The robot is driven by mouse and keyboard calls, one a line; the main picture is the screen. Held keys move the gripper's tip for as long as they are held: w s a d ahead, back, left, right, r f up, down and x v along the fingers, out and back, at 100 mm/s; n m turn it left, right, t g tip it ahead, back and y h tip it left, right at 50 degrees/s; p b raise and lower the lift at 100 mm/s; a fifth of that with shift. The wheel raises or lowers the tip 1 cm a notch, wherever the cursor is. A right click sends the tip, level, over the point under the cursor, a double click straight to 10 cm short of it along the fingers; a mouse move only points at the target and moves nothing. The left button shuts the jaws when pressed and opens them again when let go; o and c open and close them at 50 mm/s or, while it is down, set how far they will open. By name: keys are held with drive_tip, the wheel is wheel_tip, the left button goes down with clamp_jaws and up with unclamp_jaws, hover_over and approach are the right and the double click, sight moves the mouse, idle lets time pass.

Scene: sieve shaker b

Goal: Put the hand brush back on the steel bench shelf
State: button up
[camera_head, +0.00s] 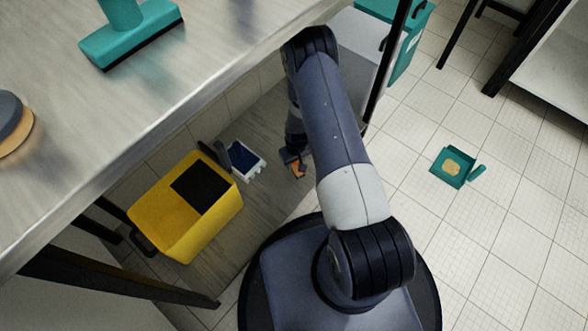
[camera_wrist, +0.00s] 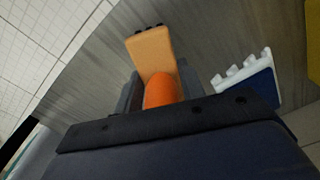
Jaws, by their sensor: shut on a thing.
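My gripper (camera_head: 292,160) is shut on an orange-handled hand brush (camera_head: 298,170). In the wrist view the brush's orange handle (camera_wrist: 162,92) sits between the two fingers, and its tan block with dark tufts at the edge points away from me. The steel bench (camera_head: 190,85) runs across the upper left of the head view. Its lower shelf (camera_head: 272,125) is a grey-brown board. The brush is over this shelf, near its outer edge; I cannot tell whether it touches it. My arm hides part of the shelf.
On the shelf stand a yellow bin (camera_head: 215,222) with a dark opening and a blue-and-white item (camera_head: 244,160). A teal squeegee (camera_head: 130,35) lies on the bench top. A teal dustpan (camera_head: 452,168) lies on the tiled floor at the right.

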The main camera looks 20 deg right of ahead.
sight(296, 168)
drive_tip(key=shift+f+b, duration=0.8)
drive_tip(key=shift+f, duration=1.45)
drive_tip(key=shift+f, duration=0.1)
drive_tip(key=shift+f, duration=0.15)
drive_tip(key=o, duration=0.9)
drive_tip(key=shift+s+r+p, duration=0.15)
drive_tip(key=shift+r+p, duration=1.2)
drive_tip(key=shift+r, duration=2.65)
